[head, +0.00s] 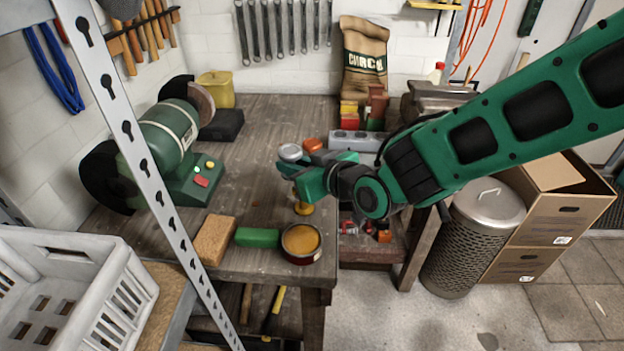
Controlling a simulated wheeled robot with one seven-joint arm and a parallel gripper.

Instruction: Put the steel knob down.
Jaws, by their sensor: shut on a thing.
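The steel knob (290,152) is a small grey rounded piece in the head view. It is at the tip of my green gripper (294,172), which is shut on it over the wooden workbench (262,130). The fingers hide the knob's lower part, and I cannot tell how high it is above the bench top. An orange knob (312,145) shows just right of the steel one, partly hidden by the gripper. A brass-yellow knob (303,208) stands on the bench just below the fingers in the picture.
A round tin (301,242), a green block (257,238) and a tan brick (213,239) line the front edge. A green bench grinder (168,132) stands at left. Small boxes and a sack (363,58) are at the back. The bench's middle, left of my gripper, is clear.

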